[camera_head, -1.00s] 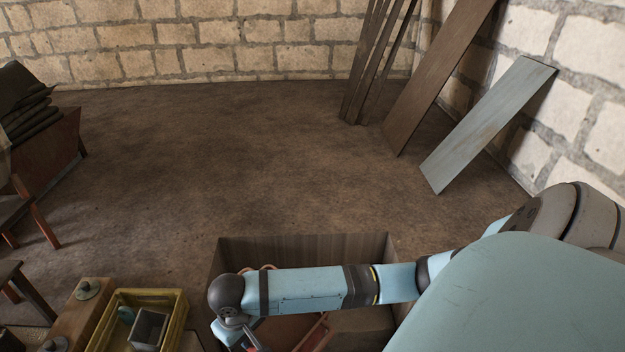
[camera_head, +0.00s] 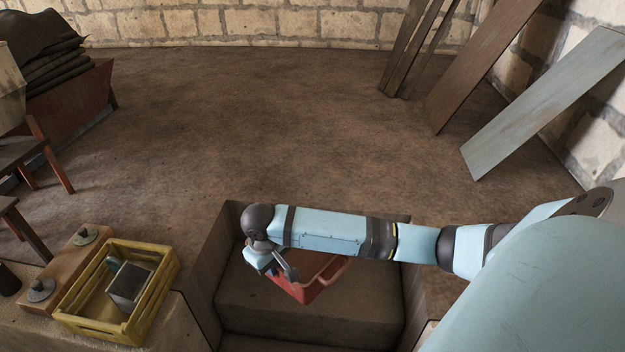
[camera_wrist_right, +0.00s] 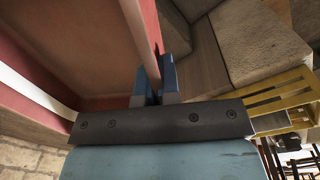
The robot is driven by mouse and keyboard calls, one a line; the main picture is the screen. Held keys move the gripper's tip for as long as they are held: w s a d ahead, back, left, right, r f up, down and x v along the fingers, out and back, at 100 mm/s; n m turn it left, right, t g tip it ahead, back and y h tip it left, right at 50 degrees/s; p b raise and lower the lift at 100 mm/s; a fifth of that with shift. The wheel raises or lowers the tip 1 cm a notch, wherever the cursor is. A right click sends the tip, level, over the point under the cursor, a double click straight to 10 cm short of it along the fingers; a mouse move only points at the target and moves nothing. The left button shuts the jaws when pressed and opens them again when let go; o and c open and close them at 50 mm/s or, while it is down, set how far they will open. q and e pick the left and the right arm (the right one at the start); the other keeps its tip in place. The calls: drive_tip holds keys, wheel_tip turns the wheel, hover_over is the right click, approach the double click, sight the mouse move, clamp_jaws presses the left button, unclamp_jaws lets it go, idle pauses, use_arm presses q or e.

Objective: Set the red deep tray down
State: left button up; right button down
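The red deep tray (camera_head: 322,284) hangs tilted from my right gripper over a brown sunken recess in the head view. My right gripper (camera_head: 288,274) is shut on the tray's rim; my arm hides part of the tray. In the right wrist view, the two blue fingers (camera_wrist_right: 155,84) pinch the tray wall (camera_wrist_right: 143,25) between them. The tray's inside (camera_wrist_right: 75,45) fills the upper left there and looks empty where it shows. I cannot tell whether the tray touches anything below. My left gripper is not in view.
The recess (camera_head: 310,327) has a raised step inside. A yellow crate (camera_head: 150,318) with a grey block stands left of it, beside a wooden block (camera_head: 62,270) with round metal pieces. Planks (camera_head: 545,100) lean on the wall at right. The floor behind is clear.

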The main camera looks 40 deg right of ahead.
use_arm(q)
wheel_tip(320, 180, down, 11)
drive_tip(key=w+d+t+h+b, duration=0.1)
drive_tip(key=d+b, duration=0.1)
drive_tip(key=b, duration=1.7)
use_arm(e)
drive_tip(key=w+d+f+n, duration=0.2)
drive_tip(key=w+d+f, duration=0.9)
drive_tip(key=d+f, duration=0.2)
drive_tip(key=f+b, duration=0.2)
drive_tip(key=f, duration=0.4)
drive_tip(key=f+b, duration=0.2)
drive_tip(key=f, duration=0.5)
drive_tip(key=f+b, duration=0.3)
drive_tip(key=f, duration=0.3)
drive_tip(key=shift+w+d+f, duration=0.2)
drive_tip(key=shift+w+f, duration=0.1)
drive_tip(key=shift+f, duration=0.1)
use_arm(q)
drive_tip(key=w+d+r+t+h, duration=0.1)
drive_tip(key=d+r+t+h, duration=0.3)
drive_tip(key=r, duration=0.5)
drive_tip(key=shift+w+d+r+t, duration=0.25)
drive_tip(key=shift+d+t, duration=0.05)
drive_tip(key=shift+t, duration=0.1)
use_arm(e)
drive_tip(key=shift+r, duration=0.1)
